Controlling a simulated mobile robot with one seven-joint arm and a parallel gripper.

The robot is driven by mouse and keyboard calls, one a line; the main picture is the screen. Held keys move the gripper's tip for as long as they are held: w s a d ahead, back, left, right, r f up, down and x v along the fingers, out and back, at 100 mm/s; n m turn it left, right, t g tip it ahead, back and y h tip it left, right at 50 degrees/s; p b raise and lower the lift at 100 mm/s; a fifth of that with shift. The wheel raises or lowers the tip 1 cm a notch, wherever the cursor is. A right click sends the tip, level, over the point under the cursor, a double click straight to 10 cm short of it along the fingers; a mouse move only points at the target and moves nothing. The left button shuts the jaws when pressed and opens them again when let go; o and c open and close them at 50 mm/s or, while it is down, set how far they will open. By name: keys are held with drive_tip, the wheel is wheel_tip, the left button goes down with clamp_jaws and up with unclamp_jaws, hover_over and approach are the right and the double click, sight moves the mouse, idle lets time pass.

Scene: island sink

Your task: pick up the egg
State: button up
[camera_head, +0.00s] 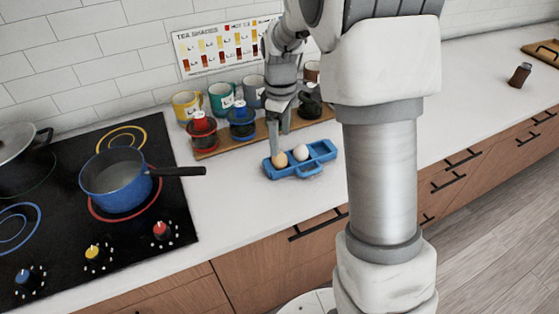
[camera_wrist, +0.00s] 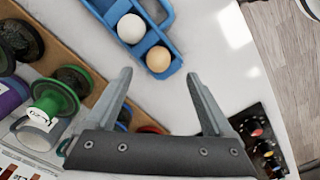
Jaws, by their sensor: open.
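A blue egg tray (camera_head: 320,153) sits on the white counter and holds two eggs. A brown egg (camera_head: 280,160) is in its left end, and a white egg (camera_head: 301,152) is beside it. In the wrist view the brown egg (camera_wrist: 158,59) and the white egg (camera_wrist: 131,28) show in the tray (camera_wrist: 104,11) at the top. My gripper (camera_head: 277,148) is over the tray's left end, close to the brown egg. In the wrist view my gripper (camera_wrist: 160,82) is open and empty, with its fingers spread wide and the brown egg beyond the gap between them.
A wooden board (camera_head: 215,151) with red and blue lidded jars and mugs behind it stands at the back, near the tray. A blue pot (camera_head: 116,186) with a dark handle (camera_head: 180,171) is on the black stove to the left. Counter right of my arm is mostly clear.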

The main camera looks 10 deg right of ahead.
sight(280, 152)
drive_tip(key=shift+w+f, duration=0.2)
drive_tip(key=shift+f, duration=2.85)
drive_tip(key=c, duration=0.9)
drive_tip(key=shift+r, duration=0.1)
drive_tip(key=shift+r, duration=0.55)
wheel_tip(280, 152, up, 3)
drive_tip(key=shift+r, duration=0.1)
drive_tip(key=s+d+r, duration=0.6)
drive_tip(key=s, duration=0.3)
drive_tip(key=w+a+r+p, duration=0.2)
drive_tip(key=a+r+p, duration=0.2)
drive_tip(key=a, duration=0.7)
drive_tip(key=w+a+r+p, duration=0.1)
drive_tip(key=a+r+p, duration=0.25)
drive_tip(key=a, duration=0.85)
drive_tip(key=w+a+p, duration=0.1)
drive_tip(key=a+p, duration=0.1)
drive_tip(key=a, duration=0.6)
drive_tip(key=w+a+f+p, duration=0.1)
drive_tip(key=w+a+p, duration=0.1)
drive_tip(key=a, duration=0.6)
drive_tip(key=w+a+f+p, duration=0.1)
drive_tip(key=a+p, duration=0.3)
drive_tip(key=a, duration=0.4)
drive_tip(key=shift+w, duration=0.35)
